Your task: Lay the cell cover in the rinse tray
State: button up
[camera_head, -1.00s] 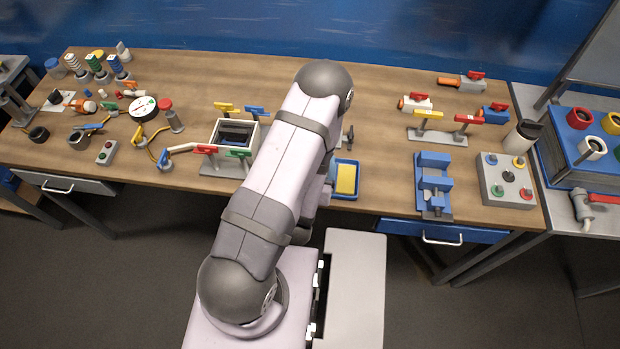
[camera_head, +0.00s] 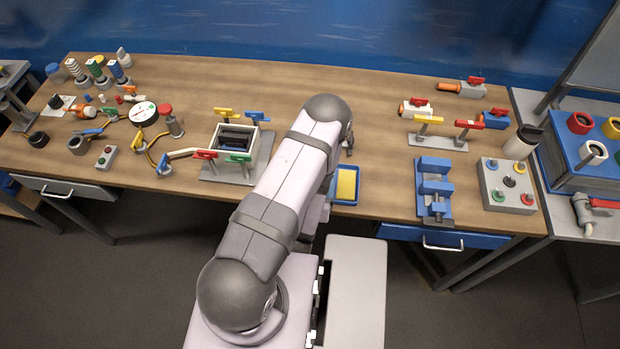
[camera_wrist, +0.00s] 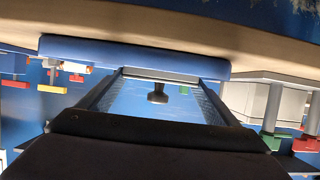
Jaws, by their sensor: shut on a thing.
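In the wrist view my gripper (camera_wrist: 160,77) shows as two dark fingers, set wide apart. Between their tips is a thin pale strip, which I take for the cell cover seen edge-on; its outline is unclear. A blue bar, apparently the rim of the rinse tray (camera_wrist: 135,58), lies just past the fingertips; I cannot tell whether the cover touches it. In the head view the blue tray (camera_head: 345,203) sits near the table's front edge, right of my arm, with a yellow pad (camera_head: 346,183) inside.
The white-walled cell (camera_head: 238,137) with coloured clamps stands left of my arm. A dark upright piece (camera_head: 348,150) shows behind the tray. A blue stepped holder (camera_head: 434,187) and a grey box with knobs (camera_head: 507,187) stand to the right. The table between tray and holder is clear.

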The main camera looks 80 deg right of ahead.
jog(key=shift+f, duration=0.1)
jog(key=shift+f, duration=0.15)
jog(key=o, duration=0.9)
jog(key=shift+r, duration=0.2)
jog(key=shift+a+r, duration=0.1)
jog(key=shift+a, duration=0.05)
jog(key=shift+p+v, duration=0.4)
jog(key=shift+v, duration=1.5)
